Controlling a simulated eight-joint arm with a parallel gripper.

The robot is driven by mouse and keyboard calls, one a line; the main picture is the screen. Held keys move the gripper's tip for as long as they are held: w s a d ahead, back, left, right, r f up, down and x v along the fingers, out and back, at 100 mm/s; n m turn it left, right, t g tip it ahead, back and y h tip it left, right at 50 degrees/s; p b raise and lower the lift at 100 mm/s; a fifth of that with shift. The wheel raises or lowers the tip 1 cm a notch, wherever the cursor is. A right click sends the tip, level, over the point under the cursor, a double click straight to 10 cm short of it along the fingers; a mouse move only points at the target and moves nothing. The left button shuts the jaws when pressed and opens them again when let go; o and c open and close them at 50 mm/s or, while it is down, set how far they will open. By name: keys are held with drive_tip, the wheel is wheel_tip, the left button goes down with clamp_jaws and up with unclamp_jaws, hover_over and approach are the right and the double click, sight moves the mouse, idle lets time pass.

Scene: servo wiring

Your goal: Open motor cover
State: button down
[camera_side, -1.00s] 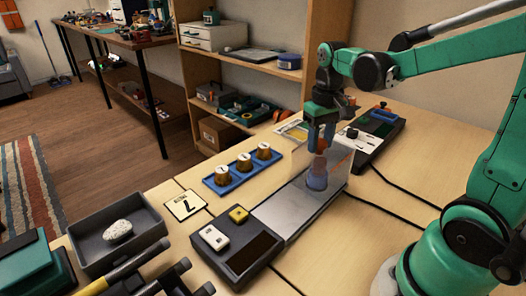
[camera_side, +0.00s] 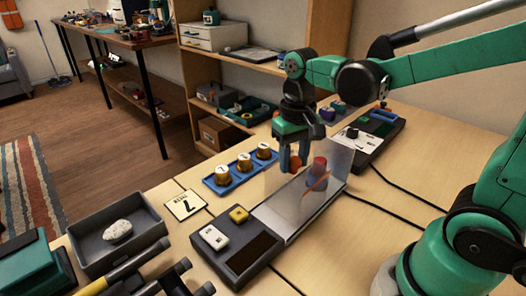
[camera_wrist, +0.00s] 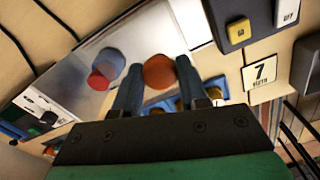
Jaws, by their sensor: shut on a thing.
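The motor (camera_side: 317,177), a blue cylinder with a red top, stands on a silver metal base (camera_side: 300,220); it also shows in the wrist view (camera_wrist: 108,66). The clear motor cover (camera_side: 279,190) shows as see-through panels around and left of the motor; its exact edges are hard to tell. My gripper (camera_side: 290,166) is left of the motor, pointing down. In the wrist view my gripper (camera_wrist: 158,85) is shut on a round orange-brown knob (camera_wrist: 158,72), which seems to belong to the cover. The knob is mostly hidden by the fingers in the side view.
A blue tray (camera_side: 227,187) with three brass cylinders lies left of the base. A dark switch box (camera_side: 237,259) adjoins the base's near end. A card marked 7 (camera_side: 185,205) and a grey bin (camera_side: 85,252) lie further left. A control unit (camera_side: 372,137) stands behind.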

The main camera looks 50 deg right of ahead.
drive_tip(key=shift+a, duration=1.45)
drive_tip(key=shift+c, duration=2.4)
unclamp_jaws()
drive_tip(key=shift+r, duration=2.85)
drive_tip(key=shift+f, duration=0.15)
wheel_tip(320, 180, down, 5)
drive_tip(key=shift+f, duration=0.2)
drive_tip(key=shift+d, duration=0.65)
